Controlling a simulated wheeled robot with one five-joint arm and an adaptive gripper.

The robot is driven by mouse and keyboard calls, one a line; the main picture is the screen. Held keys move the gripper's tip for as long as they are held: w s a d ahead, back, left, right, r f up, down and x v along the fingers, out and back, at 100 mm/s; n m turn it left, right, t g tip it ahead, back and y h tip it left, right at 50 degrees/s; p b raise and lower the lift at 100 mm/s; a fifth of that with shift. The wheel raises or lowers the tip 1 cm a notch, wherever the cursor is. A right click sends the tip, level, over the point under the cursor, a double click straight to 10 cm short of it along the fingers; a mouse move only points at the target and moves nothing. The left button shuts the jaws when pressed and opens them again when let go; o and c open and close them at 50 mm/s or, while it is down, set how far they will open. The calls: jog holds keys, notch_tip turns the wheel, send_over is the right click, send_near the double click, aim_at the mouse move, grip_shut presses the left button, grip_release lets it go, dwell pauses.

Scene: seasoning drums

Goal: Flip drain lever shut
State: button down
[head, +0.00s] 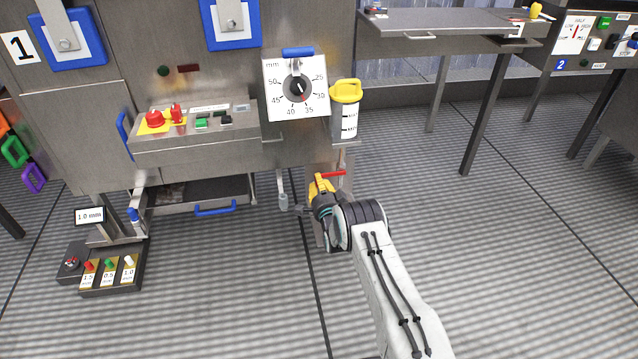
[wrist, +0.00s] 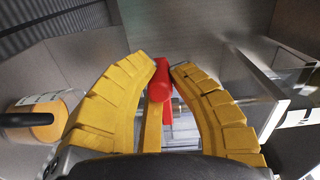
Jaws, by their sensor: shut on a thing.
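A yellow strip runs below the red end between the fingers. The lever's pivot and valve body are mostly hidden behind the fingers.
The yellow-capped cup (head: 346,110) stands right of a dial (head: 297,88) on the steel machine. A button panel (head: 195,130) juts out to the left. A small switch box (head: 100,268) sits low at the left.

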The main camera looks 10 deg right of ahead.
jog(key=c, duration=1.4)
grip_release()
jog(key=shift+r, duration=0.25)
jog(key=shift+c, duration=0.2)
jog(key=o, duration=0.3)
jog(key=shift+f, duration=0.15)
jog(key=shift+s, duration=5.95)
